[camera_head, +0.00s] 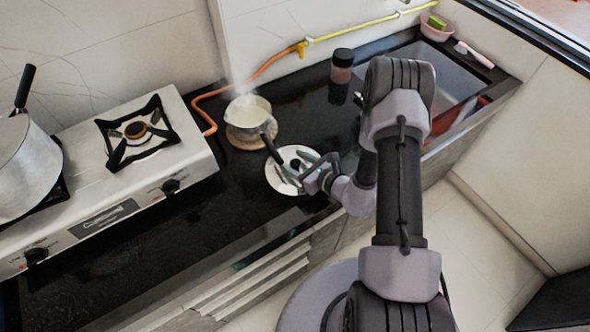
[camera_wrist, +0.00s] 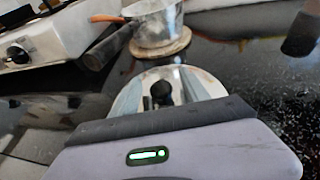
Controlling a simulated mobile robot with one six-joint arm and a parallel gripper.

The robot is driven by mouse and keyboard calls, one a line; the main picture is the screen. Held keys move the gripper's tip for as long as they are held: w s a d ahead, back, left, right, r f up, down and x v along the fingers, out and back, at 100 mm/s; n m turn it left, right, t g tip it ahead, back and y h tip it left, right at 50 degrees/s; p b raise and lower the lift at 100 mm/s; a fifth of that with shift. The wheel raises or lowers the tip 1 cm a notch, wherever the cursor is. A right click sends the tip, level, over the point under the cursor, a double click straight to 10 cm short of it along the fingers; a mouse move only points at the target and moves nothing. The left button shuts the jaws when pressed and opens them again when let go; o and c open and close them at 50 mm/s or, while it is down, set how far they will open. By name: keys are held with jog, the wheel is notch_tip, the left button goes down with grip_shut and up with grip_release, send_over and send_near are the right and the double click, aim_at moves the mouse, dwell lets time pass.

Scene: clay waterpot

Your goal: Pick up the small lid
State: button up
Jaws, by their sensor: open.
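The small lid (camera_head: 281,181) is a round, shiny disc with a black knob, lying on the black counter just in front of the small pot. My gripper (camera_head: 297,172) is open and reaches over the lid from the right, with its fingers around or close to the knob. In the wrist view the lid (camera_wrist: 128,98) lies straight ahead, beyond the gripper body, with the black knob (camera_wrist: 161,92) near the middle. The fingers are hard to make out there, and I cannot tell whether they touch the knob.
A steaming small pot (camera_head: 247,113) stands on a round wooden trivet (camera_head: 236,141) behind the lid, its dark handle pointing at the lid. A gas stove (camera_head: 187,148) with a large pot (camera_head: 24,165) is at left. A dark jar (camera_head: 342,66) and a sink (camera_head: 452,75) are at right.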

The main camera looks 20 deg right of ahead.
grip_shut()
jog(key=shift+r, duration=0.1)
